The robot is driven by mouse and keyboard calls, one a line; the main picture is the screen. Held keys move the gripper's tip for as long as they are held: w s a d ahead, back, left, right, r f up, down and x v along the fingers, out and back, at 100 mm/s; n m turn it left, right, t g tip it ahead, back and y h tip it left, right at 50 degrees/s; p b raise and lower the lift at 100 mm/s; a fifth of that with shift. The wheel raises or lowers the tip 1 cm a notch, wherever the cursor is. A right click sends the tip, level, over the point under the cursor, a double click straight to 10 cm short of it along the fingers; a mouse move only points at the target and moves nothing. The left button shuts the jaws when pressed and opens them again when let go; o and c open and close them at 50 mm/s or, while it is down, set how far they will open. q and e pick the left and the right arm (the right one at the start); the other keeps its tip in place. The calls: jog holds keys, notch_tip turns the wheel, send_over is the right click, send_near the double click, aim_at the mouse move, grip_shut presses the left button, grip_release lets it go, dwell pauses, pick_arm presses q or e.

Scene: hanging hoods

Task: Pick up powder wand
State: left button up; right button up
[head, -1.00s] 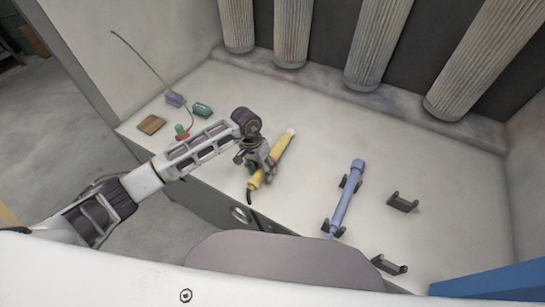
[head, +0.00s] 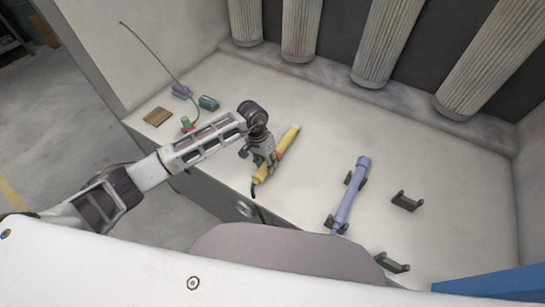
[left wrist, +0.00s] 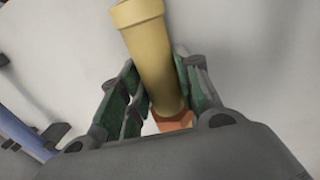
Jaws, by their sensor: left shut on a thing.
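A yellow wand (head: 287,139), which I take to be the powder wand, has a pale far end and a dark cord at its near end. My left gripper (head: 267,165) is shut around its middle. In the left wrist view the yellow wand (left wrist: 145,45) runs between the green-padded fingers (left wrist: 153,95), with an orange part low between them. The fingers cover part of its body. I cannot tell whether it touches the counter or is just above it. My right gripper is not in view.
A blue-violet wand (head: 347,197) rests on dark brackets to the right. Empty brackets (head: 407,201) and (head: 393,263) stand beyond it. A brown block (head: 157,116), a green block (head: 208,102) and a green wire stand at the left. Grey ribbed columns (head: 380,40) line the back.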

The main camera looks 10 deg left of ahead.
pick_arm(q)
jog(key=shift+r, duration=0.1)
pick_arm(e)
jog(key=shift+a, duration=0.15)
pick_arm(q)
jog(key=shift+r, duration=0.75)
notch_tip(320, 180, up, 6)
jog(key=shift+r+b, duration=0.1)
jog(key=shift+b, duration=0.6)
jog(key=shift+r, duration=1.15)
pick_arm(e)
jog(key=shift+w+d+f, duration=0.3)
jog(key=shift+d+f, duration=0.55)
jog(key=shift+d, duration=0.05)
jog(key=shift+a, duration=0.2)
pick_arm(q)
jog(key=shift+r, duration=0.15)
